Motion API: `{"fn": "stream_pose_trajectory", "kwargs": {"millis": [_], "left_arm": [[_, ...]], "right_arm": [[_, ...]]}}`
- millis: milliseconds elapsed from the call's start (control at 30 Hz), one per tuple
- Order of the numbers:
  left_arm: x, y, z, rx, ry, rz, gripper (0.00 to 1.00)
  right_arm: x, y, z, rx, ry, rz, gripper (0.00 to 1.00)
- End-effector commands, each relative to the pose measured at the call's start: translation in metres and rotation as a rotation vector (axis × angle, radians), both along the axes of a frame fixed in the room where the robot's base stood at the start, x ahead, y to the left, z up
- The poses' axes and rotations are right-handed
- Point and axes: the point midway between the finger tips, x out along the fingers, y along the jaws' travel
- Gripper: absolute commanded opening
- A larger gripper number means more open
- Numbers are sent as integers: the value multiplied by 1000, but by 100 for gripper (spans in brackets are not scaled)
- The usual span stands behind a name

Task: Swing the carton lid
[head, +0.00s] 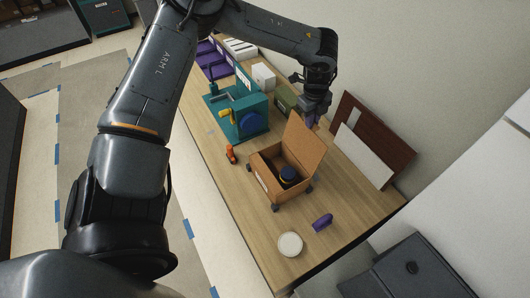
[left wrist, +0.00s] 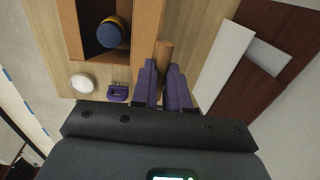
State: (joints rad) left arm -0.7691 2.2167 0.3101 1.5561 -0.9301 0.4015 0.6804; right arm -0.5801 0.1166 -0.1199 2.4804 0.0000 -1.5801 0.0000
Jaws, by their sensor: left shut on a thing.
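The cardboard carton (head: 262,177) stands on the wooden table with its lid (head: 304,147) raised on the wall side, tilted upright. A dark round item with a yellow band (head: 288,174) sits inside the carton, and it also shows in the left wrist view (left wrist: 112,32). My left gripper (head: 313,118) is at the lid's upper edge. In the left wrist view its purple fingers (left wrist: 164,80) are shut on the lid (left wrist: 164,50), which shows edge-on between them. The finger contact is partly hidden in the head view. My right gripper is not in view.
A teal machine (head: 238,116) stands behind the carton, with a small orange item (head: 231,154) nearby. A white round dish (head: 290,244) and a purple item (head: 322,222) lie in front. Brown and white boards (head: 366,152) lean by the wall.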

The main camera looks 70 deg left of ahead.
Motion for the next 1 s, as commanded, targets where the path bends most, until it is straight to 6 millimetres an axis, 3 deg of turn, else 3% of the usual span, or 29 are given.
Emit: {"fn": "stream_pose_trajectory", "kwargs": {"millis": [500,1000], "left_arm": [[-39,-6,5,0,1,2,0],[-45,-7,4,0,2,2,0]], "right_arm": [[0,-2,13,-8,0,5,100],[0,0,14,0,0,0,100]]}}
